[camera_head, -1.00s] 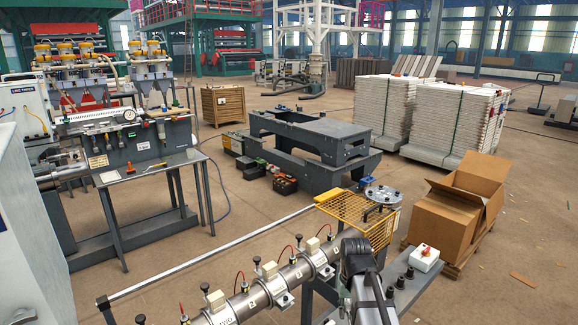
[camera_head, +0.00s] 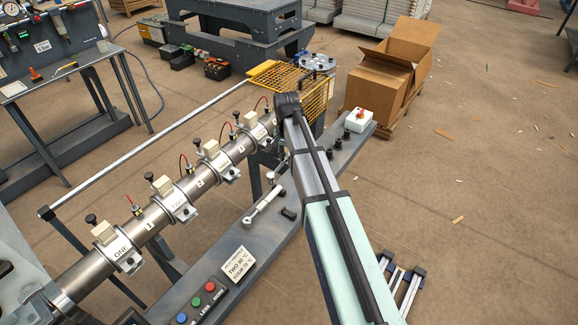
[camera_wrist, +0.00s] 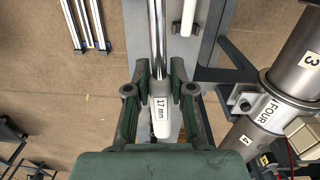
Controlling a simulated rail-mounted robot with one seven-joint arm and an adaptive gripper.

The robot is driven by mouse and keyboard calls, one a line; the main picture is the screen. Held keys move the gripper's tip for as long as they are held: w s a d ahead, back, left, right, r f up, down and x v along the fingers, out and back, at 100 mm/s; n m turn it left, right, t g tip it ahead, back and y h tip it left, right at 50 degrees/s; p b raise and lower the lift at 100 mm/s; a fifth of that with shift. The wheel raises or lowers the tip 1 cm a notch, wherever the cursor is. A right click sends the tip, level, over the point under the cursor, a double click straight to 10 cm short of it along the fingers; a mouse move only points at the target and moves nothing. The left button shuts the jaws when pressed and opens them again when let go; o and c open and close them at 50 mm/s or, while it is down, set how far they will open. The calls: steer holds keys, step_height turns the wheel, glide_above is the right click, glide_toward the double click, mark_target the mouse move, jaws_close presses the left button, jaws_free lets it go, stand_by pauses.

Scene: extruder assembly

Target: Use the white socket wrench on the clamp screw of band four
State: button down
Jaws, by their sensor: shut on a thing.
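My gripper (camera_wrist: 160,92) is shut on a white-handled wrench (camera_wrist: 162,118) labelled 17 mm. Its metal shaft runs up out of the wrist view, so its far end is not seen. Band four (camera_wrist: 268,108), a metal band marked FOUR around the barrel, is right of my gripper, apart from it. A small clamp lug (camera_wrist: 246,105) shows on its near side; screw detail is too small to tell. In the head view band four (camera_head: 258,130) is near the far end of the barrel. My arm hides my gripper there.
Another white-handled tool (camera_wrist: 189,18) lies beside the held wrench's shaft; a wrench (camera_head: 264,203) lies on the grey bench (camera_head: 225,232). Bands one (camera_head: 125,252), two (camera_head: 180,208) and three (camera_head: 221,165) line the barrel. A yellow guard (camera_head: 290,80) stands at its far end.

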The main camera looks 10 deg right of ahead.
steer(key=w+f+m, duration=0.2)
steer(key=w+m, duration=0.8)
steer(key=m, duration=1.2)
steer(key=shift+w+d+f+m+t, duration=0.3)
steer(key=shift+w+d+m, duration=0.05)
steer(key=shift+m, duration=0.05)
steer(key=shift+f+b, duration=0.45)
steer(key=shift+f, duration=0.6)
steer(key=shift+a, duration=0.1)
steer(key=shift+s+a+m, duration=0.3)
steer(key=shift+a+m, duration=0.45)
steer(key=shift+m, duration=0.25)
steer(key=shift+d+n+p, duration=0.25)
steer(key=shift+n+p, duration=0.05)
steer(key=shift+p, duration=0.05)
